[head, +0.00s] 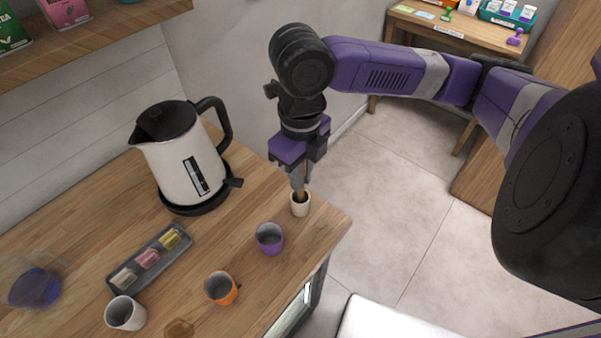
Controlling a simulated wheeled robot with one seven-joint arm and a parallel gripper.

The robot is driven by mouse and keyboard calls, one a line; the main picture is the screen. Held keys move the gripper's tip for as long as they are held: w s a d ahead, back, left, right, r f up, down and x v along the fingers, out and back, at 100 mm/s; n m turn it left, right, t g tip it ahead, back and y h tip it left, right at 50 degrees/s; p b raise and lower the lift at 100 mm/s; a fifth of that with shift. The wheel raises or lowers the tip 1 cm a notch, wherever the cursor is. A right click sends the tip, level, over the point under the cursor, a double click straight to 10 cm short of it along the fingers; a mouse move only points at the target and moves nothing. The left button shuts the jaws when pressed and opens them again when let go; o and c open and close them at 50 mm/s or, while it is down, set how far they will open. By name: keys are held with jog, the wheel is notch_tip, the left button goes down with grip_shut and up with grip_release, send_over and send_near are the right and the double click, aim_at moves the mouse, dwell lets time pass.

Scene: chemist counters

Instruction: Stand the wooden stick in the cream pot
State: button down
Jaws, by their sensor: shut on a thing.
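The cream pot (300,209) stands upright on the wooden counter near its right corner. The wooden stick (301,195) is a thin brown rod, held upright with its lower end at or inside the mouth of the pot. I cannot tell how deep it reaches. My gripper (299,182) is directly above the pot, pointing down, with its fingers shut on the stick. The fingers hide the upper part of the stick.
A purple cup (270,238), an orange cup (222,288) and a white cup (125,313) stand on the counter (180,295). A white kettle (182,160) stands left of my gripper. A grey tray (153,259) holds small packets. The counter edge lies right of the pot.

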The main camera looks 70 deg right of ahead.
jog(key=c, duration=1.3)
grip_release()
notch_tip(320, 180, up, 8)
jog(key=shift+f, duration=0.1)
